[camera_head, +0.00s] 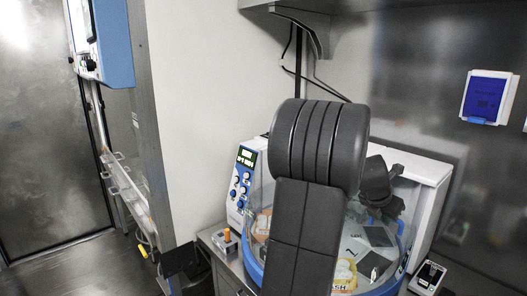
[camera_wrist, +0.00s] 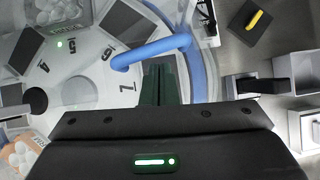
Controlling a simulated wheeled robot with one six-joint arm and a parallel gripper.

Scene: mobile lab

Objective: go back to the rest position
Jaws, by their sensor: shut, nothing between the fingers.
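My gripper (camera_wrist: 160,75) is shut and empty, its dark fingers close together in the wrist view. Its tips show just below a curved blue handle (camera_wrist: 150,50) of the round machine. I cannot tell whether they touch it. The machine's light disc (camera_wrist: 92,82) has numbered places and a blue rim (camera_wrist: 192,70). In the head view, my dark arm stands in front of the machine, whose white body and control panel (camera_head: 243,178) show to its left. The fingers cannot be made out in the head view.
A small dark block with a yellow part (camera_wrist: 257,20) is at the upper right of the wrist view. A small device (camera_head: 430,275) lies right of the machine. A blue wall box (camera_head: 488,96) hangs at right. A shelf (camera_head: 400,4) is overhead. Open floor (camera_head: 80,268) lies at left.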

